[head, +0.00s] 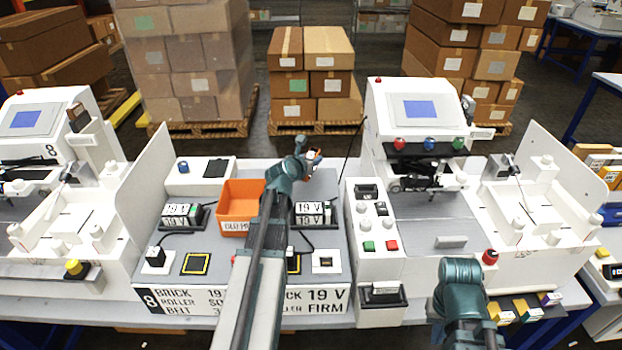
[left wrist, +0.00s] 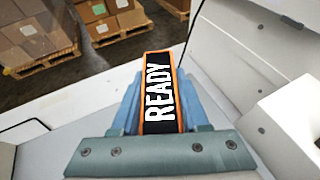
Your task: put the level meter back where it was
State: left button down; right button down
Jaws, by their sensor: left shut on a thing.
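The level meter (left wrist: 160,92) is a black block with orange edges marked READY. My left gripper (left wrist: 158,115) is shut on it in the left wrist view. In the head view my left gripper (head: 313,158) is above the back of the grey bench panel, behind the right-hand 19 V display, with a small orange-edged part of the meter showing at its tip. The gripper hides most of the meter there. My right arm shows at the lower right, but its gripper is not in view.
The bench panel (head: 225,275) carries an orange bin (head: 240,200), two 19 V displays (head: 182,214) (head: 313,208) and a yellow-edged black square (head: 196,263). My left arm covers its middle. A white machine with a blue screen (head: 420,109) stands to the right. Stacked boxes (head: 310,70) stand behind.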

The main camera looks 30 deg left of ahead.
pick_arm(q)
jog(key=shift+f, duration=0.15)
notch_tip(320, 180, down, 4)
jog(key=b, duration=0.3)
jog(key=shift+b, duration=0.4)
jog(key=shift+c, duration=2)
grip_release()
jog(key=shift+r, duration=0.3)
jog(key=p+v, duration=0.2)
jog(key=v, duration=0.4)
jog(key=p+v, duration=0.3)
jog(key=v, duration=0.3)
jog(key=shift+s+f, duration=0.1)
jog(key=shift+f, duration=0.1)
